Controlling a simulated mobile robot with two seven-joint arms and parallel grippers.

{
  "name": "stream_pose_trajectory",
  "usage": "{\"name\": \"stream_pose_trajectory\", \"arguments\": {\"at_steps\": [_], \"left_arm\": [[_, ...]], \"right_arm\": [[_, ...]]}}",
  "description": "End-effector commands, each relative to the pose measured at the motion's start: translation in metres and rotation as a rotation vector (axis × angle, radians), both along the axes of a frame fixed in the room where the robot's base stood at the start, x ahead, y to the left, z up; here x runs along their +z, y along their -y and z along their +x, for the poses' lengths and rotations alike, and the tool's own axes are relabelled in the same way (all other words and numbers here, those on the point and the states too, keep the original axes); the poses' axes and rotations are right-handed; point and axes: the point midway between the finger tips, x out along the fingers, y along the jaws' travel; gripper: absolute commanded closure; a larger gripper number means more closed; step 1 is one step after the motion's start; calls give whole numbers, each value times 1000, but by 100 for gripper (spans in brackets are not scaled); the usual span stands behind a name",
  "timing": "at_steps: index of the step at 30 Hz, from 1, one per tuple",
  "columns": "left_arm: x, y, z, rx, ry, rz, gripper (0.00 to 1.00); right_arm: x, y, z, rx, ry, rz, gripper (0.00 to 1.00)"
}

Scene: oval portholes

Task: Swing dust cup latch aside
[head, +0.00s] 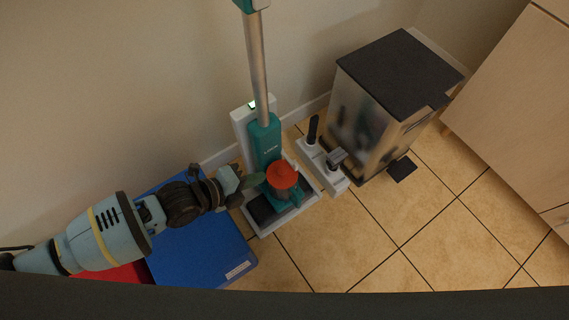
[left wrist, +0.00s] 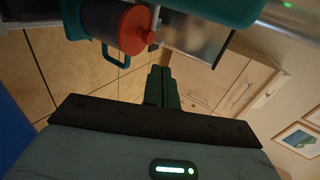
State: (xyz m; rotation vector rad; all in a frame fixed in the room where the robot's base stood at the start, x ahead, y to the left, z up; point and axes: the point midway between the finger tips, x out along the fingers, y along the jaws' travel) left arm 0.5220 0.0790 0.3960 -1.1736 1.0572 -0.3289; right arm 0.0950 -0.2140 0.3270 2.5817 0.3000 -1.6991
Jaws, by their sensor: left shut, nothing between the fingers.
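The vacuum (head: 266,135) stands upright in its white dock (head: 242,130) against the wall, with a teal body and metal tube. Its dust cup, with an orange-red cap (head: 282,175), is at the lower front. The cup (left wrist: 103,19) and its orange-red cap (left wrist: 135,30) also show in the left wrist view. My left gripper (head: 258,178) is shut and empty, its fingertips close to the left side of the cup. In the left wrist view its fingers (left wrist: 162,75) point toward the cup area; whether they touch it I cannot tell. The latch is not clearly distinguishable. My right gripper is not in view.
A blue box (head: 205,250) and a red item (head: 115,273) lie at the lower left, under my left arm. A white accessory holder (head: 325,170) stands right of the dock, beside a metal bin with a dark lid (head: 400,68). Tiled floor is clear at the lower right.

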Motion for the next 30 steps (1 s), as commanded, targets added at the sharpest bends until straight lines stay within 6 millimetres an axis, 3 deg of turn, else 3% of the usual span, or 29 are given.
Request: {"name": "stream_pose_trajectory", "arguments": {"at_steps": [7, 21, 30], "left_arm": [[-9, 11, 7, 0, -1, -3, 100], [-45, 61, 45, 1, -2, -2, 100], [-50, 70, 51, 1, 0, 0, 100]], "right_arm": [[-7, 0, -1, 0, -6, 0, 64], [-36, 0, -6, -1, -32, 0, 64], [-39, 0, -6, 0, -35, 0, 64]]}}
